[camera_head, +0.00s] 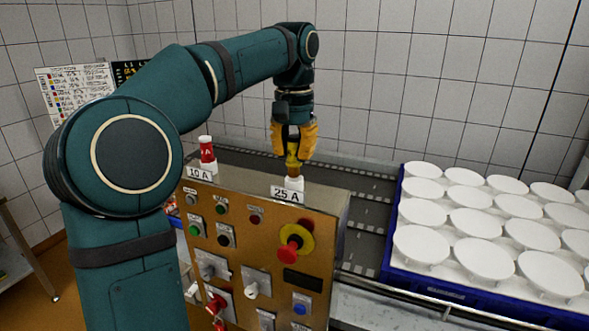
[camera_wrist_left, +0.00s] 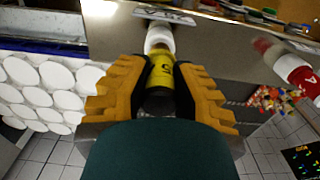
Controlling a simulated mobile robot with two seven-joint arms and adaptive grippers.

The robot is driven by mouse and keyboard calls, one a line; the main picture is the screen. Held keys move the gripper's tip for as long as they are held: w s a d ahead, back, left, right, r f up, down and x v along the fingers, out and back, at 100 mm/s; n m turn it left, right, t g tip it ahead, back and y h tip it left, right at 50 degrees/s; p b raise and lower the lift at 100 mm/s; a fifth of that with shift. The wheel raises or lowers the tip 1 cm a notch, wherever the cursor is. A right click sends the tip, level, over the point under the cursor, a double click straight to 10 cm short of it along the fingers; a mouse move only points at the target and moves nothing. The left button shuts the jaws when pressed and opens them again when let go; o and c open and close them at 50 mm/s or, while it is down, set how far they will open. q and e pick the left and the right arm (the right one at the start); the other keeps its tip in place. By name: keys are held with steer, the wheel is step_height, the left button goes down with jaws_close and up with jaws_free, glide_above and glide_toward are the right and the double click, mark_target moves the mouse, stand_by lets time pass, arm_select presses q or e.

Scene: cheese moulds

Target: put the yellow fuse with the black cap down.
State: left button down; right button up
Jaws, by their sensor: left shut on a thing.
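My left gripper (camera_head: 293,142) points down over the top of the control cabinet and is shut on the yellow fuse (camera_head: 292,162). The fuse also shows between the orange fingers in the wrist view (camera_wrist_left: 162,73), with its dark cap (camera_wrist_left: 159,102) towards the palm. Its far end lines up with the white holder (camera_head: 294,182) behind the 25 A label (camera_head: 286,194). It appears to meet this holder, but I cannot tell how deep it sits. The fuse looks about upright. My right gripper is not in view.
A red fuse (camera_head: 207,150) stands in a white holder by the 10 A label (camera_head: 199,174). The cabinet (camera_head: 262,245) has buttons and switches on its front. A blue crate (camera_head: 432,281) of white moulds stands at the right. A chart (camera_head: 75,90) hangs behind my arm.

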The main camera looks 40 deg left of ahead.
mark_target(295, 165)
arm_select(q)
steer(key=shift+f, duration=1.6)
steer(key=shift+f+b, duration=0.1)
steer(key=shift+b, duration=0.2)
steer(key=c, duration=0.9)
jaws_free()
steer(key=shift+o, duration=0.2)
step_height(295, 165, up, 12)
steer(key=p, duration=0.3)
